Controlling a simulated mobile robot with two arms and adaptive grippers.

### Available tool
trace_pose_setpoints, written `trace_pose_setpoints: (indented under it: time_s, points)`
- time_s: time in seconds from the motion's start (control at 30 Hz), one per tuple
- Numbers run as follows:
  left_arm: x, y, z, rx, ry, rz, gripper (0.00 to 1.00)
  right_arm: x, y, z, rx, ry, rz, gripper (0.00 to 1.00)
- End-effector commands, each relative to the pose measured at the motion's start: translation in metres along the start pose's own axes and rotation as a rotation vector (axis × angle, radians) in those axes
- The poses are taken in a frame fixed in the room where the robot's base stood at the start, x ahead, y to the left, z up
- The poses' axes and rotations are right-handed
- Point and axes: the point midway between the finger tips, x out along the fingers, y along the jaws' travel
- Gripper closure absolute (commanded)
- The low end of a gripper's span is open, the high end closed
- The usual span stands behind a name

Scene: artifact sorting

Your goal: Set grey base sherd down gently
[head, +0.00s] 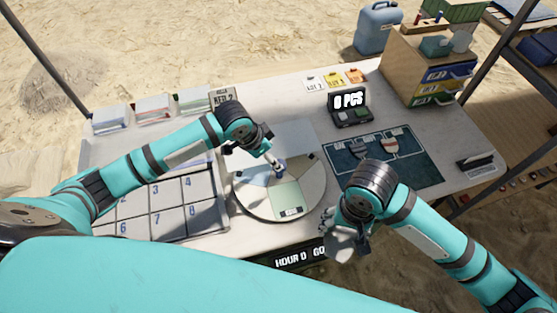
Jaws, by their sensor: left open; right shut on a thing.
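My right gripper (345,222) is shut on a pale grey sherd (341,247), held at the table's front edge, right of the round turntable. Fingers and arm hide part of the sherd, and I cannot tell whether it touches anything. My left gripper (272,158) is open above the far part of the turntable (238,200), close to a small blue and white object (280,172) near its middle. I cannot tell whether the fingers touch that object. The turntable has coloured sectors, including a pale green one.
A numbered compartment tray (185,213) lies left of the turntable. A dark mat (420,170) with sherd shapes lies right, behind my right arm. A counter (351,115) reading "0 PCS" and small coloured tags (334,80) stand behind. A drawer cabinet (410,65) stands back right.

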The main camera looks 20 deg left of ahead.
Motion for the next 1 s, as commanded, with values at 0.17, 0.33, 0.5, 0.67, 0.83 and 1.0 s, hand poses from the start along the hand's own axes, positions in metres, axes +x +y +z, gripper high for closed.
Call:
trace_pose_setpoints:
  time_s: [0.17,0.33,0.5,0.67,0.83,1.0]
  points:
    - [0.035,0.001,0.0,-0.001,-0.001,0.001,0.39,-0.004,0.0,0.0,0.0,0.001,0.0,0.65]
    - [0.058,0.001,0.0,0.0,0.0,0.0,0.39,-0.004,0.0,0.0,0.0,0.001,0.0,0.65]
    - [0.067,0.0,0.0,0.002,0.001,-0.001,0.39,-0.005,0.0,0.0,0.0,0.001,0.0,0.65]
    - [0.068,0.0,0.0,0.003,0.001,-0.002,0.39,-0.005,0.0,0.0,0.0,0.001,0.0,0.65]
    - [0.068,0.0,0.0,0.002,0.001,-0.001,0.48,-0.004,0.0,0.0,0.0,0.001,0.0,0.65]
    - [0.068,0.0,0.0,0.002,0.001,-0.001,0.7,-0.004,0.0,0.0,0.0,0.001,0.0,0.65]
